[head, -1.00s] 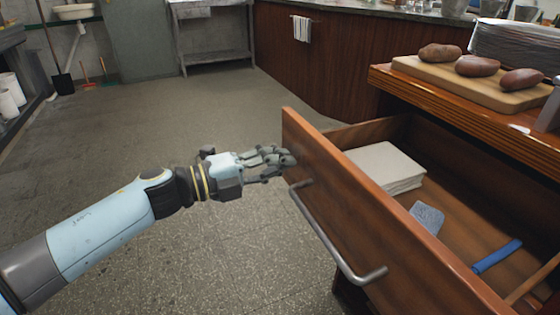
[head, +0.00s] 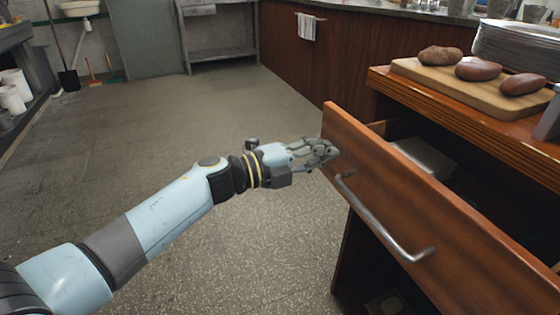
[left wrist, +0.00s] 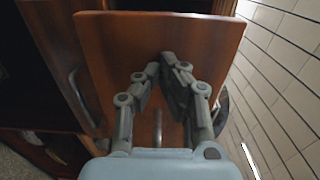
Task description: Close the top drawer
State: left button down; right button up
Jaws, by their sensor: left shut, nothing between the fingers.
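The top drawer (head: 430,205) is wooden and stands partly open, jutting out from the wooden cabinet at right in the head view. Its metal bar handle (head: 385,220) is on the front face. My left gripper (head: 331,152) is shut and empty, its fingertips at the far end of the drawer front, seemingly against it. In the left wrist view the fingers (left wrist: 170,75) point at the drawer's front panel (left wrist: 205,40). Whether they touch it is hard to tell. White papers (head: 425,158) lie inside the drawer, partly hidden by its front. My right gripper is not in view.
On the cabinet top (head: 400,95) are a cutting board (head: 440,85) with three potatoes and a stack of plates (head: 520,45). A darker opening lies below the drawer. The floor (head: 200,110) left of the drawer is clear.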

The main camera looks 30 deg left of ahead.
pick_arm(q)
jog(key=b+x, duration=0.1)
jog(key=x, duration=1.1)
jog(key=shift+d+f+b, duration=0.1)
jog(key=shift+b, duration=0.3)
jog(key=shift+w+r, duration=0.15)
jog(key=shift+r, duration=0.05)
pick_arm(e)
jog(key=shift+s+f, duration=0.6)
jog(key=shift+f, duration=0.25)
pick_arm(q)
jog(key=shift+r, duration=0.1)
